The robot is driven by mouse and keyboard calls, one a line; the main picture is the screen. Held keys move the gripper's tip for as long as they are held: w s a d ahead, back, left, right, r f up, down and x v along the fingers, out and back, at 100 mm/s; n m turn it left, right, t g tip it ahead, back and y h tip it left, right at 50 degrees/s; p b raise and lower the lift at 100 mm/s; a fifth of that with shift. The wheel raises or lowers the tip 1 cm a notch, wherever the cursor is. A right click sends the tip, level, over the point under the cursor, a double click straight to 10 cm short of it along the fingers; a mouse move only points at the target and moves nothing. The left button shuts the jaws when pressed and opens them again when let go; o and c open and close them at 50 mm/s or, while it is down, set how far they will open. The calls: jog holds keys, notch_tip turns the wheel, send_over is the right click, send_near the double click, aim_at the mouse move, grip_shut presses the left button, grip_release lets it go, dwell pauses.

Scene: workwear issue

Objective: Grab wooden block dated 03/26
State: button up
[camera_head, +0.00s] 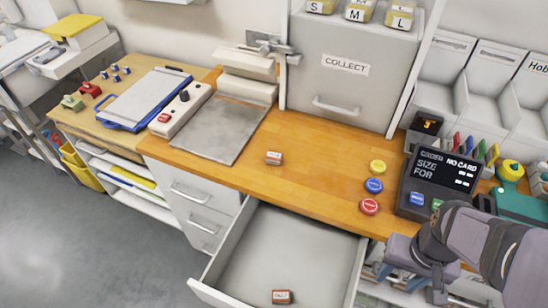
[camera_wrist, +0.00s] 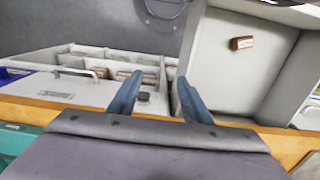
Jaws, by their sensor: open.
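My gripper (camera_wrist: 158,100) is open and empty. It is at the counter's front right, to the right of the open drawer and apart from both blocks.
Yellow, blue and red round buttons (camera_head: 373,185) sit on the counter beside a dark card terminal (camera_head: 444,172). A grey COLLECT cabinet (camera_head: 350,75) stands behind. Below my gripper is an open compartmented drawer (camera_wrist: 100,55).

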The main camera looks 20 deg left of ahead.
jog(key=o, duration=0.4)
